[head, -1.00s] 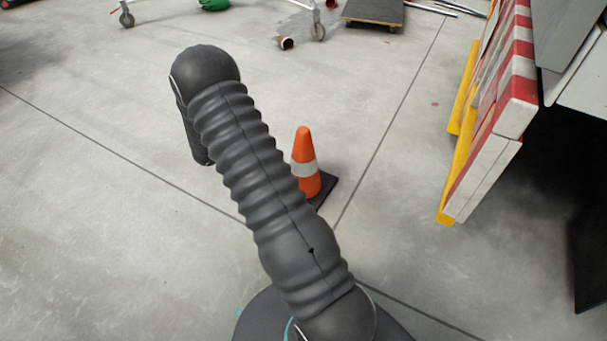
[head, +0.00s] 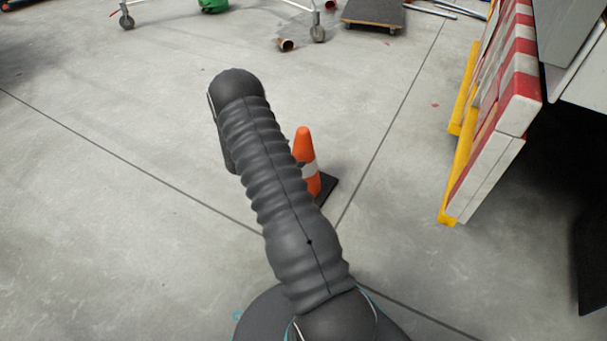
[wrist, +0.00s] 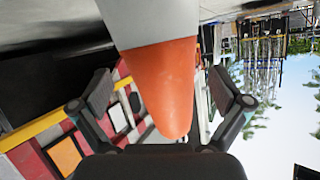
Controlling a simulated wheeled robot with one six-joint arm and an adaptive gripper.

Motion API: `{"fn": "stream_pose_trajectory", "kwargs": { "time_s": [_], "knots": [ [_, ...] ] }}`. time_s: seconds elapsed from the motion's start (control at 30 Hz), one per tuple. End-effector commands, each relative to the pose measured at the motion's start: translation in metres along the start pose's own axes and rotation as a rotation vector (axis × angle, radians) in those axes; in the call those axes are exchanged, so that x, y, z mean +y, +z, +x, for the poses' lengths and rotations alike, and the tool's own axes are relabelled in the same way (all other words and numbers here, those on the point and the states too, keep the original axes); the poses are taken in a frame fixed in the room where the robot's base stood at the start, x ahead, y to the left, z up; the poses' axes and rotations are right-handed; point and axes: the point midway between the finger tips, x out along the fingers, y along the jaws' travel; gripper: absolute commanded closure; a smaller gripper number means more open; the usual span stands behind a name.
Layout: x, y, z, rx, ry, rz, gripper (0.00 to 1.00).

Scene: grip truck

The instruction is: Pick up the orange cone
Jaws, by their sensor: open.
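The orange cone (head: 306,150) with a white band stands upright on a dark square base on the concrete floor, partly hidden behind my arm in the head view. In the wrist view the picture is upside down, and the orange tip of the cone (wrist: 162,88) fills the middle with its white band above it. My gripper (wrist: 165,90) is open, with one finger on each side of the cone's tip and a visible gap to both. How deep the tip sits between the fingers is hard to tell. My gripper is hidden in the head view.
A red-and-white striped barrier (head: 490,135) with yellow edging stands at the right. A wheeled dolly (head: 373,14), a brown tube piece (head: 285,45) and a green object (head: 213,5) lie at the back. The floor around the cone is clear.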

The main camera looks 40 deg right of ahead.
Motion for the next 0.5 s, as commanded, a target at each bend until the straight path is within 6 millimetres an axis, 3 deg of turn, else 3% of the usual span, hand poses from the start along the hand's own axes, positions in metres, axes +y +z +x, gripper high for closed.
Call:
{"fn": "stream_pose_trajectory", "kwargs": {
  "time_s": [0.4,0.5],
  "knots": [
    [0.003,0.004,0.048,0.0,0.002,0.001,0.0],
    [0.003,0.003,0.051,0.0,0.0,0.0,0.0]
  ]
}}
